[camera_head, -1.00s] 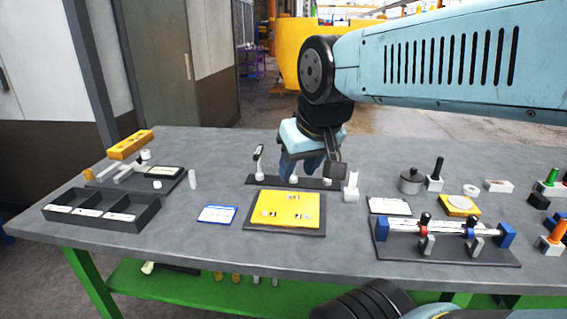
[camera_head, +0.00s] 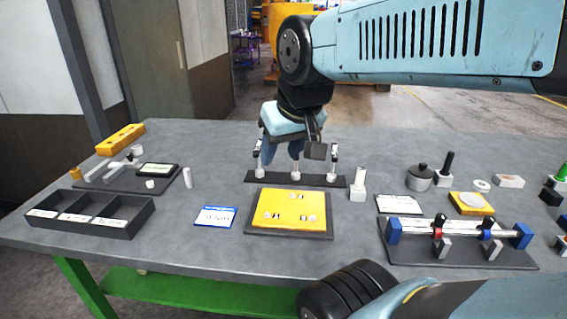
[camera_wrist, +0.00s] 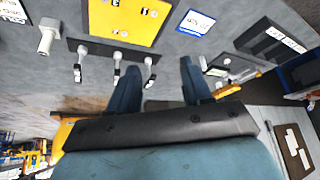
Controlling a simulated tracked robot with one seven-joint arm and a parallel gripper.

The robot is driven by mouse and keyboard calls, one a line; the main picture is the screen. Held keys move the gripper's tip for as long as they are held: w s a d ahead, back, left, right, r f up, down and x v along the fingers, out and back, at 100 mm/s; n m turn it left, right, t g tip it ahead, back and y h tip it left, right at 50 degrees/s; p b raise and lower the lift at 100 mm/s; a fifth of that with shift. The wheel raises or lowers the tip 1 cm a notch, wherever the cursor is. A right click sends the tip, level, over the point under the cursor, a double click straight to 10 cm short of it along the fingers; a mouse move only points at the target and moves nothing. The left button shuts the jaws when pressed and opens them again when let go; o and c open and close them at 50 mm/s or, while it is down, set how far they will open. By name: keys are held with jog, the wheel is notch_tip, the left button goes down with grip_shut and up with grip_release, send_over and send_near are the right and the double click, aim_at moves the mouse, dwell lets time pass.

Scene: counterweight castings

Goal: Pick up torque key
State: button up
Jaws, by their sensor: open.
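A dark rack (camera_head: 318,181) stands behind the yellow board and bears a row of three slim black-and-silver keys in white holders. The left key (camera_head: 259,160) and right key (camera_head: 334,160) show in the head view; my gripper partly hides the middle one (camera_head: 295,172). The wrist view shows all three: one (camera_wrist: 77,72), another (camera_wrist: 117,66) and the one nearest my fingers (camera_wrist: 150,67). I cannot tell which is the torque key. My gripper (camera_head: 283,158) is open and empty above the rack's left half; its fingers also show in the wrist view (camera_wrist: 163,80).
A white block with a post (camera_head: 357,184) stands close to the rack's right end. The yellow board (camera_head: 290,208) and a blue-edged card (camera_head: 215,216) lie in front. A black divided tray (camera_head: 120,222) is at left, a rod fixture (camera_head: 460,255) at right.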

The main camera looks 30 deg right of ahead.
jog(key=w+d+m, duration=0.3)
jog(key=w+d, duration=0.3)
jog(key=w, duration=0.4)
jog(key=m+g+h, duration=0.2)
jog(key=m, duration=0.1)
send_near(296, 163)
jog(key=shift+w+d+f, duration=0.5)
jog(key=shift+w+d, duration=0.1)
jog(key=shift+w, duration=0.05)
jog(key=shift+w+x, duration=0.2)
jog(key=shift+x, duration=1.1)
jog(key=shift+w+x, duration=0.2)
jog(key=shift+x, duration=1.1)
jog(key=shift+r, duration=0.15)
grip_shut()
